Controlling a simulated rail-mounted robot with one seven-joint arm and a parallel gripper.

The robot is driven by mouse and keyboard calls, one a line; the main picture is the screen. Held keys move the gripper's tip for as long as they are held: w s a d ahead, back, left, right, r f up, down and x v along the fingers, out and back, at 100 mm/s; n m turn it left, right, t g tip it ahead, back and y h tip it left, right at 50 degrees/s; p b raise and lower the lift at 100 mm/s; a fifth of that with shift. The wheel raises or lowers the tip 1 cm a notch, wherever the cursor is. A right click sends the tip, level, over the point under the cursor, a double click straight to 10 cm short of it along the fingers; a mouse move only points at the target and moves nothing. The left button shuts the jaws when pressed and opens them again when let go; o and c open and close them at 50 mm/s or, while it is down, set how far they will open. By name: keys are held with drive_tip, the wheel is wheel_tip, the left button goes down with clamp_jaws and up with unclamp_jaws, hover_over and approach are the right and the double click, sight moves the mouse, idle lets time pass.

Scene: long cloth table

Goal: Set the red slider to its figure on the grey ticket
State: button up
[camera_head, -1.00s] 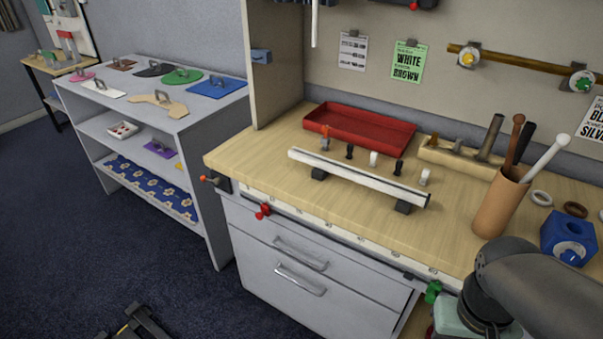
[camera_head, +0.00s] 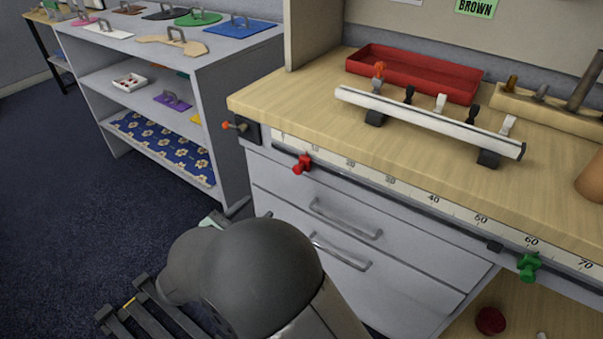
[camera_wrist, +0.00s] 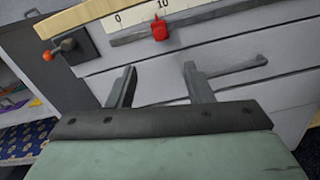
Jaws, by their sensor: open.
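The red slider (camera_head: 303,164) sits on the rail below the scale strip (camera_head: 387,180) on the table's front edge, close to the 10 mark. In the wrist view the red slider (camera_wrist: 160,28) stands just below the 10, beyond and above my gripper (camera_wrist: 159,68). My gripper is open and empty, its two fingers apart in front of the drawer front, not touching the slider. In the head view my arm mostly hides it. Only the bottom sliver of a pale ticket (camera_head: 405,1) shows at the top edge; its figures are out of view.
A green slider (camera_head: 529,266) sits near 60 on the same rail. An orange-tipped lever (camera_head: 235,126) sticks out at the table's left corner. Drawer handles (camera_head: 345,219) protrude below the rail. A red tray (camera_head: 412,75) and a white bar (camera_head: 428,122) stand on the table.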

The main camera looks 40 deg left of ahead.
sight(296, 172)
drive_tip(key=w+b, duration=0.1)
drive_tip(key=w, duration=1.6)
drive_tip(key=shift+w, duration=0.1)
